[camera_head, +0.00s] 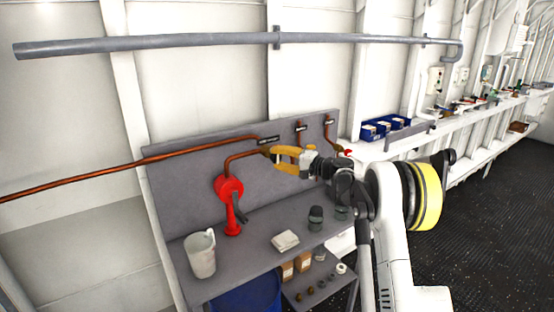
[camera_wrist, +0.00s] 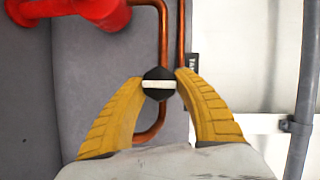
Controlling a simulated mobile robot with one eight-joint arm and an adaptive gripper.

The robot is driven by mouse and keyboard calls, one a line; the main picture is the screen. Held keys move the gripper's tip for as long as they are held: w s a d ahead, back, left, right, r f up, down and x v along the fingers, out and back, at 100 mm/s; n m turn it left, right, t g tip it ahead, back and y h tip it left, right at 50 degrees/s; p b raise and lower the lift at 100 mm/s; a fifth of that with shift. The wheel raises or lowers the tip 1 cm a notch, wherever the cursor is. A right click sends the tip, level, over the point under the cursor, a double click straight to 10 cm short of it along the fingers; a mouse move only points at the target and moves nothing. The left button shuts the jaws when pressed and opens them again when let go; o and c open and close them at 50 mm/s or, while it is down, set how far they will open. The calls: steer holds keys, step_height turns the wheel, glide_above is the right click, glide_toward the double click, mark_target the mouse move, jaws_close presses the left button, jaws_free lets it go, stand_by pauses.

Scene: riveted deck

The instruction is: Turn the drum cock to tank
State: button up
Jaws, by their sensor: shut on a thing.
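The drum cock shows in the wrist view as a round black knob (camera_wrist: 158,91) with a white bar across its face. The bar lies nearly level in that picture, across the line of the upright copper pipes. My gripper (camera_wrist: 159,80) has its two yellow fingers closed on the knob from both sides. A dark label (camera_wrist: 193,75) beside it reads "TA", the rest cut off by my finger. In the head view my gripper (camera_head: 272,153) reaches the grey back panel (camera_head: 190,165) at the pipe junction. The knob is hidden there by the fingers.
A red hand pump (camera_head: 229,190) stands left of my gripper, joined to copper pipe (camera_head: 100,175). A grey jug (camera_head: 201,255), a pale folded cloth or pad (camera_head: 285,241) and dark cups (camera_head: 315,217) stand on the bench below. Blue bins (camera_head: 385,127) sit on the right shelf.

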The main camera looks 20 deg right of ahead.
stand_by(0.3)
steer(key=o, duration=1.2)
steer(key=v, duration=1.2)
